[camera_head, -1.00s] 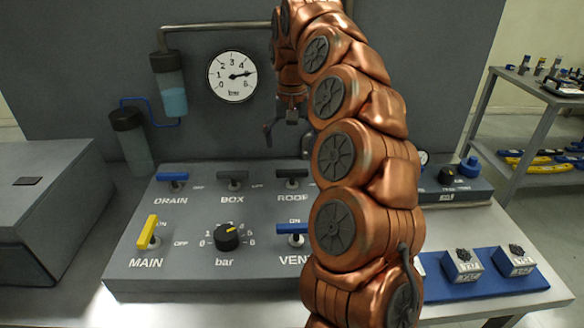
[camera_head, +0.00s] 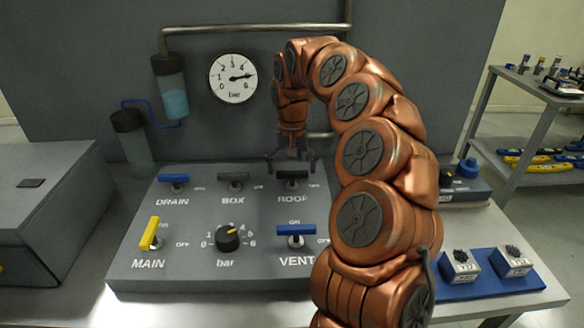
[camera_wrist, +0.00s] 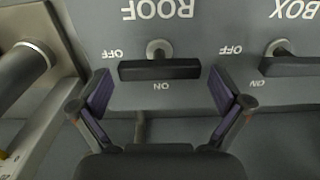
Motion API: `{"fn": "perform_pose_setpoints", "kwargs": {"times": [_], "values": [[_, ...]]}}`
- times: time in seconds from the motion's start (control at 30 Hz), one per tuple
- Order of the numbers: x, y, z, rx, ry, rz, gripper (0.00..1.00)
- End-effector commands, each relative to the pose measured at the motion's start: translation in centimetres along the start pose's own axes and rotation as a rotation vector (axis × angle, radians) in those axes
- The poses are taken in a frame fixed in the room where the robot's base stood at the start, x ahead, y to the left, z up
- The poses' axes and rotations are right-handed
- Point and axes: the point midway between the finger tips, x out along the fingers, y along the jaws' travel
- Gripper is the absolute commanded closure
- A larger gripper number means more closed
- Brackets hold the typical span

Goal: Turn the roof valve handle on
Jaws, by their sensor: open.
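The roof valve handle (camera_head: 292,175) is a black bar at the top right of the grey sloped panel (camera_head: 130,265), above the word ROOF. In the wrist view the roof handle (camera_wrist: 160,70) shows upside down, lying crosswise on its round stem, with OFF beside it and ON on the gripper side. My gripper (camera_head: 291,158) is open just above and behind this handle. In the wrist view the open fingers (camera_wrist: 161,92) stand on either side of the bar's two ends, with gaps between them and the bar. The gripper appears empty.
The dark box handle (camera_head: 233,178) is to the left of the roof handle, and the blue drain handle (camera_head: 173,179) is farther left. The yellow main handle (camera_head: 149,233), bar knob (camera_head: 228,238) and blue vent handle (camera_head: 296,231) form the front row. A pressure gauge (camera_head: 233,78) hangs behind.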

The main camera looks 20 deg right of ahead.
Motion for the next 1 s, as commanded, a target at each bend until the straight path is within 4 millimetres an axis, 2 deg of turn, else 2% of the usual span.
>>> {"fn": "perform_pose_setpoints", "kwargs": {"times": [0.23, 0.67, 1.0], "values": [[0.04, 0.00, 0.02, 0.000, -0.001, 0.001, 0.02], [0.05, -0.03, 0.05, -0.001, -0.002, 0.000, 0.46], [0.09, 0.01, 0.06, -0.055, -0.003, 0.001, 0.46]]}}
